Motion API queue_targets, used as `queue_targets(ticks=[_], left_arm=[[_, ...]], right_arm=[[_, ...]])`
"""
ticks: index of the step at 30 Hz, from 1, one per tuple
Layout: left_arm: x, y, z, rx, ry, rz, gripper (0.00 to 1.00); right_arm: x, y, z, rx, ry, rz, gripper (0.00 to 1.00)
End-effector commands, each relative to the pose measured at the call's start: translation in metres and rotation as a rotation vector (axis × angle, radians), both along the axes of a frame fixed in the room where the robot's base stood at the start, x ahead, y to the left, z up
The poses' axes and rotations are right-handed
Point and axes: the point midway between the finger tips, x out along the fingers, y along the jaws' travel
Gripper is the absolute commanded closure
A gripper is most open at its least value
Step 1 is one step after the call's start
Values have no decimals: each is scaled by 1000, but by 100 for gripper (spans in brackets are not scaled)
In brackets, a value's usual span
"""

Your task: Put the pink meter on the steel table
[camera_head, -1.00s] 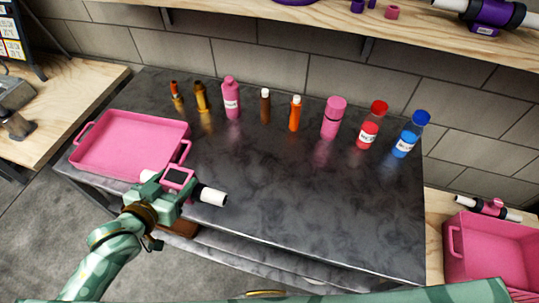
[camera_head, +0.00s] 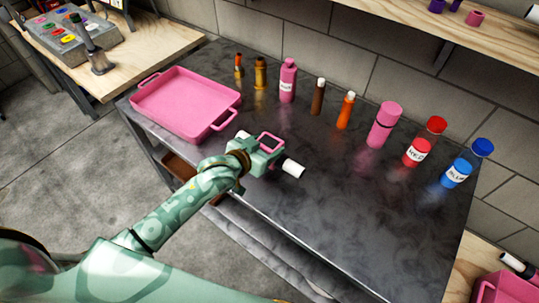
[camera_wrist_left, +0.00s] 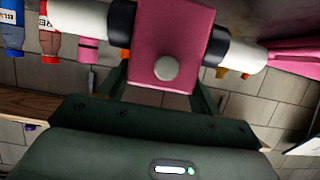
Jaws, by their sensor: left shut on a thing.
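The pink meter (camera_head: 271,140) has a pink square body and a white pipe end on each side. My left gripper (camera_head: 262,155) is shut on it. In the left wrist view the meter (camera_wrist_left: 172,40) sits between the dark fingers. It is over the front left part of the dark, glossy steel table (camera_head: 345,200), just right of the pink tray. I cannot tell whether it touches the surface. My right gripper is not in view.
A pink tray (camera_head: 185,104) lies at the table's left. Several bottles stand along the back, including a pink one (camera_head: 288,80), a red one (camera_head: 418,151) and a blue one (camera_head: 457,172). The table's middle and front right are clear. A pink crate (camera_head: 500,292) is at lower right.

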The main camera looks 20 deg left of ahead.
Motion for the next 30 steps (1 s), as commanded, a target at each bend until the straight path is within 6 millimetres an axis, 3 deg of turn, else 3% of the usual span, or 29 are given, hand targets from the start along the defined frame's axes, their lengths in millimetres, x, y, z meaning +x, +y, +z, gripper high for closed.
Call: queue_targets(ticks=[6, 12, 23, 24, 25, 30], left_arm=[[12, -4, -15, -2, -2, 0, 65], [11, -4, -45, 0, 0, 0, 65], [11, -4, -46, -1, -3, 0, 65], [11, -4, -46, -1, -2, 0, 26], [11, -4, -46, -1, -2, 0, 17], [11, -4, -46, -1, -2, 0, 15]], right_arm=[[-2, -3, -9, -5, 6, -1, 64], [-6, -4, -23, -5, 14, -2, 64], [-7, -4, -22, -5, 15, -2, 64], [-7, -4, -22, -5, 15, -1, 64], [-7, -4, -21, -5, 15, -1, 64], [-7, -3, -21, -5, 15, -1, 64]])
